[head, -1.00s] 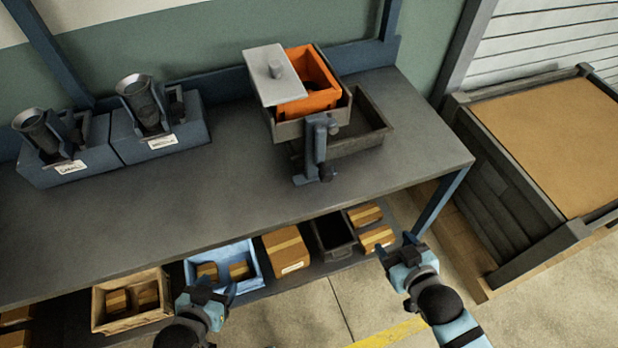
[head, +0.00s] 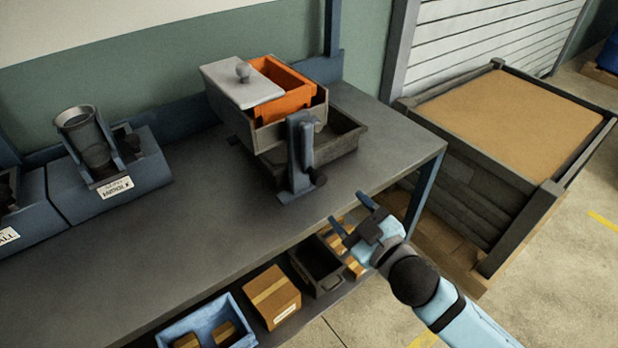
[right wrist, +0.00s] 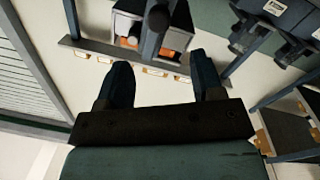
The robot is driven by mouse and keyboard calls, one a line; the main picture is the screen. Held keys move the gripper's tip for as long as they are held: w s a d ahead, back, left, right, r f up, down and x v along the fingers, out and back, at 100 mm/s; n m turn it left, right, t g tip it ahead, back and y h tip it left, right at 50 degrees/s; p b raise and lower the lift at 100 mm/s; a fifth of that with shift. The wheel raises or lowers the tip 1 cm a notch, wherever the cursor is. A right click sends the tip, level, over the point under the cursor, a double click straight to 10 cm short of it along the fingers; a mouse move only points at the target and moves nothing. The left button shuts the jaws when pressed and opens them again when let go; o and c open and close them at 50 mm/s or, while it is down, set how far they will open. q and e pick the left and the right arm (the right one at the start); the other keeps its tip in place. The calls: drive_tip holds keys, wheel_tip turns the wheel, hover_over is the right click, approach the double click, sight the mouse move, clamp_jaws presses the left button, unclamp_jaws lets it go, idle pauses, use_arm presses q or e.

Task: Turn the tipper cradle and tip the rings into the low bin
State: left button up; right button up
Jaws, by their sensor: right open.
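The tipper cradle (head: 289,138) is a grey box on a dark blue upright stand (head: 299,170) at the bench's right part. It holds an orange bin (head: 290,104), partly covered by a light grey lid (head: 240,86) with a knob. The low bin (head: 345,138) is a dark open tray under and behind the cradle. I cannot make out any rings. My right gripper (head: 348,210) is open and empty, at the bench's front edge, right of and nearer than the stand. Its two fingers also show apart in the right wrist view (right wrist: 160,72). My left gripper is out of view.
Two blue holders with tilted cups stand left on the bench (head: 190,225), one cup (head: 92,140) fully in view. A lower shelf holds cartons (head: 273,296), a blue crate (head: 212,318) and a dark bin (head: 318,262). A large dark crate (head: 480,180) stands right. The bench front middle is clear.

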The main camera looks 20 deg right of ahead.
sight(313, 170)
drive_tip(key=x, duration=1.2)
drive_tip(key=shift+w+a, duration=0.15)
drive_tip(key=shift+w, duration=0.3)
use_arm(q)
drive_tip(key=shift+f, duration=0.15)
use_arm(e)
drive_tip(key=shift+c, duration=1.3)
drive_tip(key=shift+f, duration=0.1)
drive_tip(key=c, duration=0.9)
clamp_jaws()
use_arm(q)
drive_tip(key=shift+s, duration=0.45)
use_arm(e)
drive_tip(key=shift+a, duration=0.15)
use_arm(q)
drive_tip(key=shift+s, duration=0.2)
use_arm(e)
drive_tip(key=shift+s+a, duration=0.1)
